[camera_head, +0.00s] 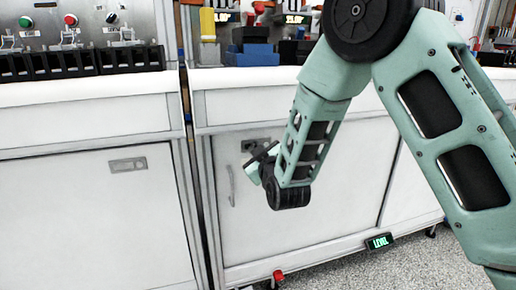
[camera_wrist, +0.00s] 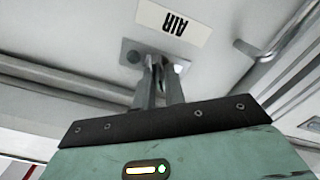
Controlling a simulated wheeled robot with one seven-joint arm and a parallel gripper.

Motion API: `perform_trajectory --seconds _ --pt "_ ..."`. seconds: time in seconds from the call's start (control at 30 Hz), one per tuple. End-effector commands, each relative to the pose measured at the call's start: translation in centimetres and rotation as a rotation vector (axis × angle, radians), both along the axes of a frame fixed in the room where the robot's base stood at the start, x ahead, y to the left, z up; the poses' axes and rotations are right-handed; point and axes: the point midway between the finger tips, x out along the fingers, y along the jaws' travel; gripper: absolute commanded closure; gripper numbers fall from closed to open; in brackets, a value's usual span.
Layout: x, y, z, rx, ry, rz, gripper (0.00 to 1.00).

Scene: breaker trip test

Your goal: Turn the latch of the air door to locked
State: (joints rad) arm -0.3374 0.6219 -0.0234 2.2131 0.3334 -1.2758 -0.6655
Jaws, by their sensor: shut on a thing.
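The white air door (camera_head: 248,235) is in the head view, below the counter, and looks closed. In the wrist view its white label (camera_wrist: 173,26) reads AIR upside down. The latch (camera_wrist: 130,55) has a grey plate just by the label, with its middle covered by my fingers. In the head view the latch (camera_head: 250,145) shows as a dark plate at the door's upper left. My gripper (camera_wrist: 162,70) is shut on the latch's knob, fingers pointing at the door. The knob's angle is mostly hidden. In the head view my gripper (camera_head: 262,156) is partly hidden by my wrist.
A bar handle (camera_head: 232,186) stands out from the door, below and left of the latch. A white cabinet (camera_head: 90,210) is at left. Black blocks (camera_head: 85,62) and blue bins (camera_head: 252,55) stand on the counters. A LEVEL display (camera_head: 379,241) is low at right.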

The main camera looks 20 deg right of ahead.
Motion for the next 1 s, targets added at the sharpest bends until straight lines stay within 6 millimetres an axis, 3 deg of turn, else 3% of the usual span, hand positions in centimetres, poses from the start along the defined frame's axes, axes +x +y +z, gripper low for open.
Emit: perform_trajectory --seconds 0.6,1.0 --pt "-0.02 0.33 0.09 -0.585 -0.001 0.004 1.0" --pt "-0.02 0.29 -0.1 -0.883 0.0 0.003 1.0"
